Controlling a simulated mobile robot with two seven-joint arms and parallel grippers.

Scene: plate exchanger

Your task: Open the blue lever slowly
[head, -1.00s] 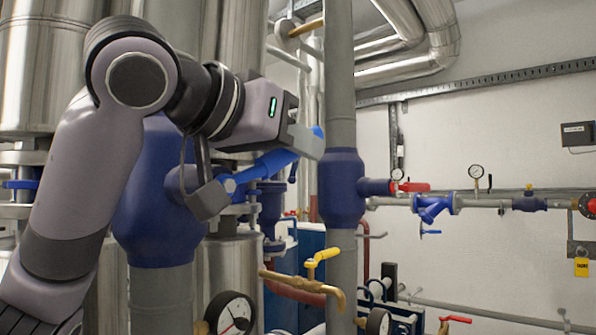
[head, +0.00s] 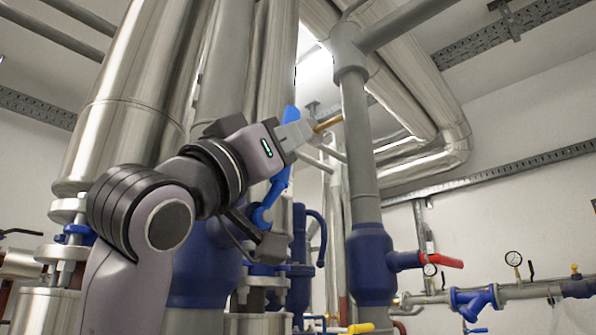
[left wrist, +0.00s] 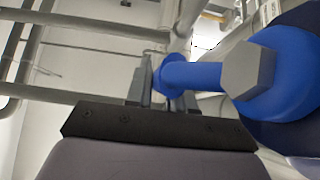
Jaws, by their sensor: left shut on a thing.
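The blue lever (head: 279,180) stands steeply upright in the head view, leaning a little right. Its lower end meets a grey pivot block on the dark blue valve body (head: 205,270). My left gripper (head: 294,131) is shut on the lever near its upper end, and the blue tip shows above the fingers. In the left wrist view the lever (left wrist: 195,76) runs from a grey hex bolt (left wrist: 250,72) at its pivot to the fingers of my left gripper (left wrist: 150,88). The fingers partly hide the lever's far end. My right gripper is not in view.
A grey vertical pipe with a dark blue valve (head: 370,265) and red handle (head: 440,260) stands right of the lever. Large silver pipes (head: 130,100) rise behind my left arm. A brass rod (head: 328,123) shows just right of the gripper.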

